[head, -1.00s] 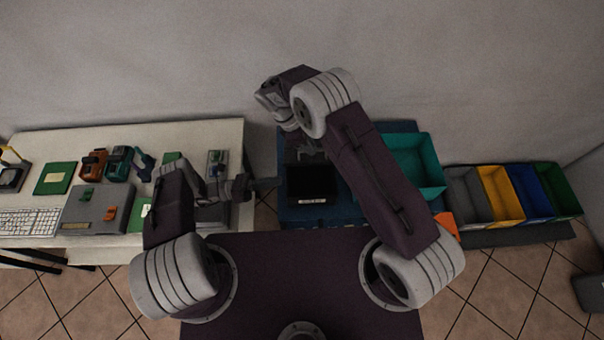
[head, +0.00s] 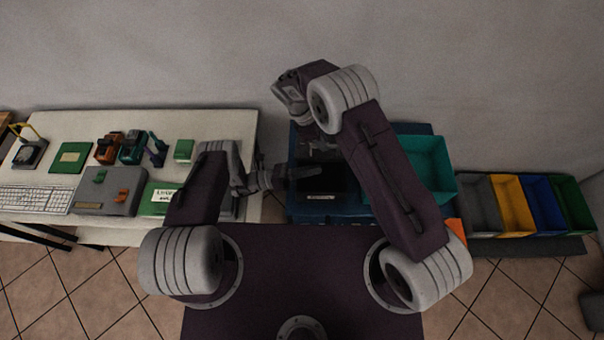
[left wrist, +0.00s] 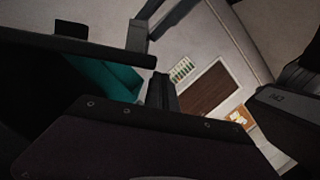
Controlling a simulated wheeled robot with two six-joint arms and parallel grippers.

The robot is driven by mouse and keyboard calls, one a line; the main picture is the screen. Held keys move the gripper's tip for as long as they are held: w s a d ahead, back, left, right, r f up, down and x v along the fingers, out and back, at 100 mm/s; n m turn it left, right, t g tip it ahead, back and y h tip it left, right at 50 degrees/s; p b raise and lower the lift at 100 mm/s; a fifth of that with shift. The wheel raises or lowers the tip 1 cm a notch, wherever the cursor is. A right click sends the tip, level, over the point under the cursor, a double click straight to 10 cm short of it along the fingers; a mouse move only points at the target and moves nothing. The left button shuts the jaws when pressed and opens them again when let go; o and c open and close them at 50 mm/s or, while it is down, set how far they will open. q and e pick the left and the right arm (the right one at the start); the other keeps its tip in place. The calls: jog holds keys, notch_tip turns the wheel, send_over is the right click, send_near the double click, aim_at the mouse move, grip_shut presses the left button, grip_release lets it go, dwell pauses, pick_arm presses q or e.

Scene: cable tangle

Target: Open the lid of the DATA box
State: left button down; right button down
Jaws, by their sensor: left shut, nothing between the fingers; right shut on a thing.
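A dark, black-looking box (head: 342,188) with a small white label (head: 320,197) on its near side sits on a blue surface (head: 300,211) in the middle of the head view. The label is too small to read. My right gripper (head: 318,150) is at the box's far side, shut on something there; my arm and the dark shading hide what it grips. My left gripper (head: 312,173) is shut and empty, reaching in from the left over the box. Whether it touches the box is unclear. The left wrist view is mostly dark close shapes, and I cannot make out the box there.
A teal bin (head: 425,165) stands right of the box, with grey (head: 478,205), yellow (head: 511,205), blue (head: 545,200) and green bins beyond. A white table (head: 215,122) at left holds a keyboard (head: 35,199), a grey case (head: 108,192) and several small items. The wall is behind.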

jog(key=shift+w+f, duration=0.15)
jog(key=shift+w, duration=0.15)
